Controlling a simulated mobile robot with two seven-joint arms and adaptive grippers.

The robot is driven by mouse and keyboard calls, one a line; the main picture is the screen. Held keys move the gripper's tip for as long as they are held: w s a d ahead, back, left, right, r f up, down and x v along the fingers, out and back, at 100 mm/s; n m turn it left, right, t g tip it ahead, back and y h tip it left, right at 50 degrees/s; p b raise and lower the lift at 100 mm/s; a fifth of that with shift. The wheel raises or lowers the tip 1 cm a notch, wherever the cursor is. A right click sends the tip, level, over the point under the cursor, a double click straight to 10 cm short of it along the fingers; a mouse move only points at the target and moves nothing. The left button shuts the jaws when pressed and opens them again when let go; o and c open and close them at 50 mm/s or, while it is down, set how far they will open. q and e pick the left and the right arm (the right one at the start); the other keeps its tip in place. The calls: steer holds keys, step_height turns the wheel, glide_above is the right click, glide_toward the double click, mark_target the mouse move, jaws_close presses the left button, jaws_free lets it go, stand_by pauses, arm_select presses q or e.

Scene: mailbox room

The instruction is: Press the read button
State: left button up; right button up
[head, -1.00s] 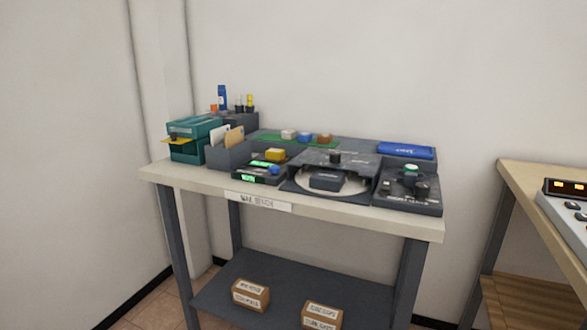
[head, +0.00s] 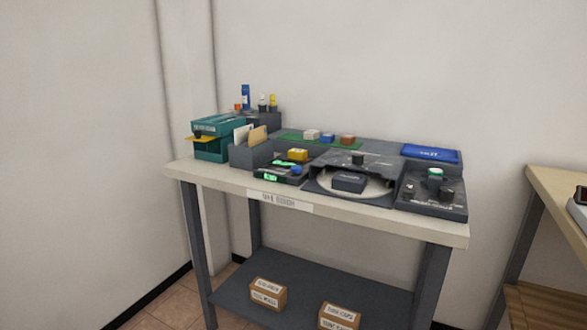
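Two button-like parts show on the bench, and no "read" label is legible on either. One is a small blue knob or button (head: 297,170) on a black device with lit green displays (head: 271,178), at the bench's front middle. I cannot tell which is the read button. Neither of my grippers is in view.
The pale bench top (head: 225,177) also holds a teal machine (head: 211,150), a grey card holder (head: 243,156), a round turntable unit (head: 318,183) and a blue pad (head: 430,153). Boxes (head: 268,293) sit on the lower shelf. Another table (head: 562,200) stands at the right.

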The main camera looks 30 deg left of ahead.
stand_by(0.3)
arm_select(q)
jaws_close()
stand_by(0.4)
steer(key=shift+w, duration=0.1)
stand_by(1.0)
